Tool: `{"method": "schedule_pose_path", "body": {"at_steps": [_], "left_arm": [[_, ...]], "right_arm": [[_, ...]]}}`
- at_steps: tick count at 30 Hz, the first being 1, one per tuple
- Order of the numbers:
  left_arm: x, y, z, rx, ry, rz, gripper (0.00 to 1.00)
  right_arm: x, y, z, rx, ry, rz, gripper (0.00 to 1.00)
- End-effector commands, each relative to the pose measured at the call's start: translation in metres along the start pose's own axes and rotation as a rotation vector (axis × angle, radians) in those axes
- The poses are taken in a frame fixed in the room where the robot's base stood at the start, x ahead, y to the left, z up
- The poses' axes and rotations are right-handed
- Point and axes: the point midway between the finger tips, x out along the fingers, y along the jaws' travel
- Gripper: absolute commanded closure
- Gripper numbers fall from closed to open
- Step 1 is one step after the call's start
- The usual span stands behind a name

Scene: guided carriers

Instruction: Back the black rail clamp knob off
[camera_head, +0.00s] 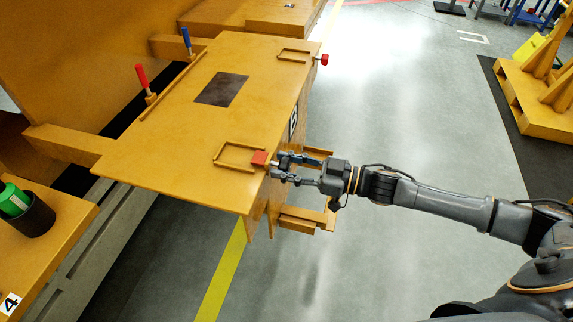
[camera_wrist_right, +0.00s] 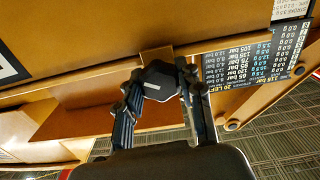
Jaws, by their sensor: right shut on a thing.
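A black knob (camera_wrist_right: 163,82) with a pale mark on its face shows in the right wrist view, at the edge of the orange carrier. My right gripper (camera_wrist_right: 160,78) has one finger on each side of it and is shut on it. In the head view my right gripper (camera_head: 276,167) reaches in from the right to the near right edge of the orange carrier top (camera_head: 165,140). There the knob is hidden or too small to tell from the dark fingers. My left gripper is not in view.
A red knob (camera_head: 324,60) sits at the carrier's far right corner. A red-handled lever (camera_head: 141,77) and a blue-handled lever (camera_head: 187,40) stand on the left side. A printed pressure label (camera_wrist_right: 245,65) is right of the fingers. Open floor (camera_head: 385,120) lies to the right.

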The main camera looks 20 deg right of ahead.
Motion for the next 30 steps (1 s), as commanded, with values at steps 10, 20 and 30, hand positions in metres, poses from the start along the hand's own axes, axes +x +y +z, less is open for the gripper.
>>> {"method": "schedule_pose_path", "body": {"at_steps": [10, 20, 30], "left_arm": [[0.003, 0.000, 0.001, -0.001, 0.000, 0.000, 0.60], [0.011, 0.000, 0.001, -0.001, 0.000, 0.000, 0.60], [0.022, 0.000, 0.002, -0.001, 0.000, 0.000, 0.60]], "right_arm": [[0.000, 0.000, 0.001, -0.128, 0.000, 0.001, 0.95], [0.000, 0.000, 0.002, -0.419, 0.000, 0.001, 0.95], [0.000, -0.001, 0.003, -0.743, 0.000, 0.000, 0.95]]}}
